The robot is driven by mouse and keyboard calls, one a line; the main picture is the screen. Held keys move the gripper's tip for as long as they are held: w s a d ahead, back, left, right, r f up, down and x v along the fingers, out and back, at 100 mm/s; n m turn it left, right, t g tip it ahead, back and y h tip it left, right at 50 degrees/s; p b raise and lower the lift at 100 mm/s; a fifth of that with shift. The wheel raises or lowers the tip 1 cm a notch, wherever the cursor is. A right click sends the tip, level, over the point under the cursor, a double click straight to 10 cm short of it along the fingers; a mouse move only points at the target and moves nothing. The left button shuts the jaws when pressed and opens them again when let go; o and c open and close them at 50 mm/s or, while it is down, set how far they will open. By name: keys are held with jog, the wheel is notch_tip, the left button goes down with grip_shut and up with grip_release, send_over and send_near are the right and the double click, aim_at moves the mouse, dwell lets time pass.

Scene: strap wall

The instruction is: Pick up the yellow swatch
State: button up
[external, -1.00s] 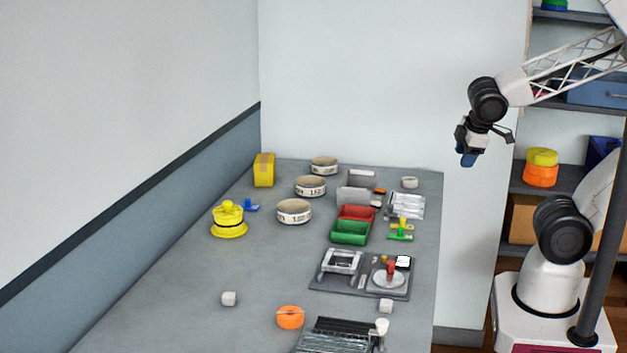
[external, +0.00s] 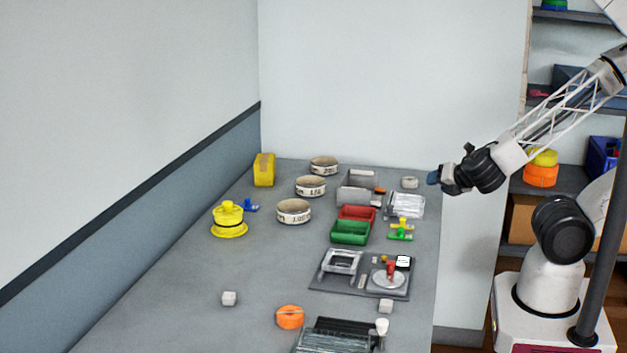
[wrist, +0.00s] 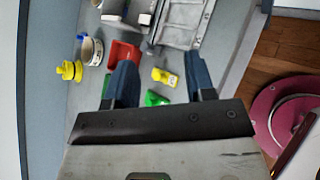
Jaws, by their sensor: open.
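The yellow swatch (external: 403,223), a small flat piece with a raised knob, lies near the right side of the grey table, just behind a similar green swatch (external: 400,236). In the wrist view the yellow swatch (wrist: 165,77) appears between my two blue fingers, at a distance below them; the green swatch (wrist: 156,98) is partly hidden near the gripper body. My gripper (external: 433,178) is open and empty, in the air near the table's back right edge, apart from the swatch.
Red (external: 357,213) and green (external: 350,232) bins stand left of the swatches. A clear tray (external: 407,205) and a grey box (external: 356,187) are behind. A dark board (external: 322,283) lies in front. The table's left front is mostly clear.

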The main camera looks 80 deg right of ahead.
aim_at(404, 219)
jog(key=a+f+n+t+y, duration=0.1)
jog(key=f+n, duration=0.1)
jog(key=n, duration=0.1)
jog(key=w+a+f+n+t+y, duration=0.1)
jog(key=a+f+n, duration=0.1)
jog(key=f+n, duration=0.1)
jog(key=w+a+f+n+t, duration=0.1)
jog(key=f+n, duration=0.1)
jog(key=n, duration=0.1)
jog(key=shift+w+a+f+n+y, duration=0.1)
jog(key=shift+a+f+n+y, duration=0.15)
jog(key=shift+n+y, duration=0.15)
jog(key=shift+w+a+f+n+t+y, duration=0.1)
jog(key=shift+a+f+n+t+y, duration=0.3)
jog(key=shift+n, duration=0.2)
jog(key=shift+d, duration=0.1)
jog(key=shift+w+d+f+h, duration=0.15)
jog(key=shift+w+d+f, duration=0.15)
jog(key=shift+w, duration=0.25)
jog(key=shift+w+d+f+h, duration=0.15)
jog(key=shift+w+f, duration=0.1)
jog(key=shift+w, duration=0.3)
jog(key=shift+x, duration=2.55)
jog(key=shift+f, duration=0.15)
jog(key=c, duration=0.8)
